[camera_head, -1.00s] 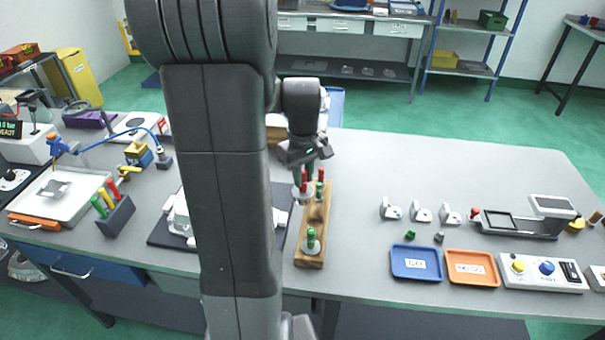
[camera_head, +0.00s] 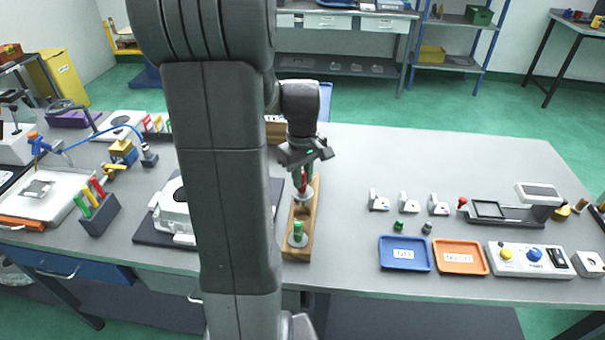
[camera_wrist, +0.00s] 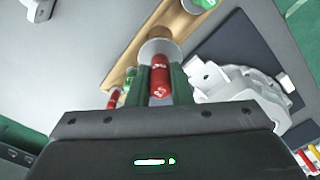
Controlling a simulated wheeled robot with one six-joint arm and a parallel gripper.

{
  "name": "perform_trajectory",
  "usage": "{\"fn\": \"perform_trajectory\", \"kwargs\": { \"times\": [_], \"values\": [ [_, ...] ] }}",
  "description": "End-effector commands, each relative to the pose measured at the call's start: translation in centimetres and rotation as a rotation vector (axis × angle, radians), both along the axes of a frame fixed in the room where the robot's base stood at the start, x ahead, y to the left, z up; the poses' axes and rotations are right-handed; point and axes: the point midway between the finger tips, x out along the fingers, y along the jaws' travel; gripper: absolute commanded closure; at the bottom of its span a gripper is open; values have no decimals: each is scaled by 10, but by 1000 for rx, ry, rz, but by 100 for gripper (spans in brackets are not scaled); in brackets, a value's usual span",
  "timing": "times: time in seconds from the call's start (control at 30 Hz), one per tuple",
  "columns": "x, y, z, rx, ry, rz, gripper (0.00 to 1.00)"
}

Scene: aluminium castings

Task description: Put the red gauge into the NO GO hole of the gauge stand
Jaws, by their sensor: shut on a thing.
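My gripper (camera_head: 304,164) is shut on the red gauge (camera_wrist: 160,76), whose red handle sits between the green fingers in the wrist view. The gauge also shows below my gripper in the head view (camera_head: 303,182). Its silver disc (camera_wrist: 158,49) overlaps the wooden gauge stand (camera_wrist: 140,45) in view. I cannot tell whether its lower end is in a hole. The stand (camera_head: 300,222) lies lengthwise below my gripper in the head view. A green gauge (camera_head: 298,231) stands at its near end. The NO GO label is not readable.
A white casting on a dark mat (camera_head: 172,215) lies left of the stand. A blue tray (camera_head: 404,267) and an orange tray (camera_head: 460,270) lie right, with clear table between.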

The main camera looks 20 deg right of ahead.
Motion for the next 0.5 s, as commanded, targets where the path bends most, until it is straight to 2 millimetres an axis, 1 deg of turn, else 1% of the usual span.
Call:
{"fn": "perform_trajectory", "kwargs": {
  "times": [0.03,0.2,0.33,0.5],
  "values": [
    [0,0,-9,0,0,0,100],
    [0,0,-26,0,0,0,100],
    [0,0,-35,0,0,0,100],
    [0,0,-40,0,0,0,100]
  ]
}}
